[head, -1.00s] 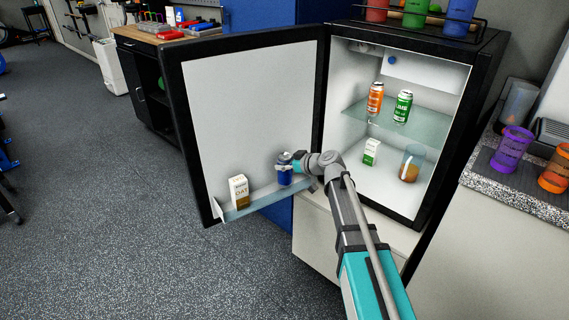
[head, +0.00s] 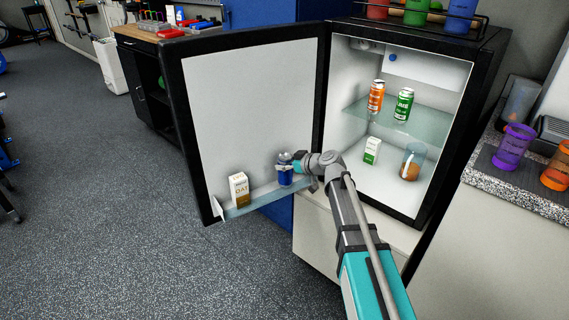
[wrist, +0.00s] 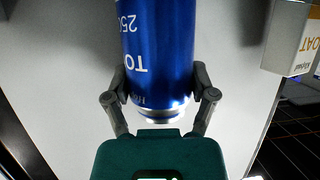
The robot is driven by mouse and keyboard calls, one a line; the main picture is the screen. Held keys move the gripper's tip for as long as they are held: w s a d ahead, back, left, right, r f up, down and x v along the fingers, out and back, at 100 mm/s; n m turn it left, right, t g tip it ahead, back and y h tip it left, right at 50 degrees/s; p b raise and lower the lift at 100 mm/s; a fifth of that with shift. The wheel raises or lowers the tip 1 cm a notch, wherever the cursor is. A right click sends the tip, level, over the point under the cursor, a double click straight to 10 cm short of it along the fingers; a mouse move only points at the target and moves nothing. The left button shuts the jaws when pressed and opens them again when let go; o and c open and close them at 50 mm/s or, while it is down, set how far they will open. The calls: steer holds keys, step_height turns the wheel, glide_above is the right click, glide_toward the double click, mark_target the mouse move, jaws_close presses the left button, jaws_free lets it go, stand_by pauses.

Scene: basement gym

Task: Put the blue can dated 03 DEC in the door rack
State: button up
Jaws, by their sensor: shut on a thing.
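A blue can (head: 285,176) is at the door rack (head: 262,199) of the open fridge, right of the oat carton. My gripper (head: 289,169) is shut on the can; the wrist view shows both fingers around the can (wrist: 158,50). The can looks upright in the head view. It is at the rack, but I cannot tell whether its base rests on the rack floor. The can's printed date is not readable in either view.
An oat carton (head: 240,190) stands in the rack to the left. Inside the fridge, an orange can (head: 376,96) and a green can (head: 403,105) stand on the glass shelf, with a small white-green carton (head: 372,151) and an amber-filled jar (head: 411,163) below.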

steer(key=shift+f, duration=0.15)
steer(key=o, duration=1.2)
steer(key=shift+o, duration=0.2)
